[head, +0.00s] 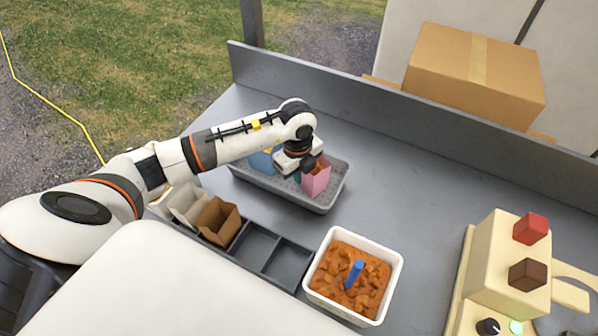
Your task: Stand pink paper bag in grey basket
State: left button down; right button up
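My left gripper (298,169) points down over the basket, right at the bag's upper left side. Its fingers are dark and partly hidden, and I cannot tell whether they are shut on the bag. A blue bag (262,163) is in the basket's left part, partly covered by my arm. My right gripper is out of view.
A dark divided tray (292,262) holds a brown bag (218,221) and a whitish bag (187,205). A white tub (313,283) of orange-brown pieces with a blue handle stands beside it. A cream machine (497,267) stands right. The counter's middle (410,190) is clear.

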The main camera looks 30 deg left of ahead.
pick_arm(q)
jog(key=shift+f, duration=0.1)
jog(key=c, duration=2.1)
grip_release()
jog(key=o, duration=0.4)
jog(key=shift+r, duration=0.3)
notch_tip(320, 180, up, 10)
jog(key=b, duration=0.2)
jog(key=shift+s+r+b, duration=0.1)
jog(key=shift+r+b, duration=0.15)
jog(key=shift+b, duration=0.1)
jog(key=shift+r, duration=0.6)
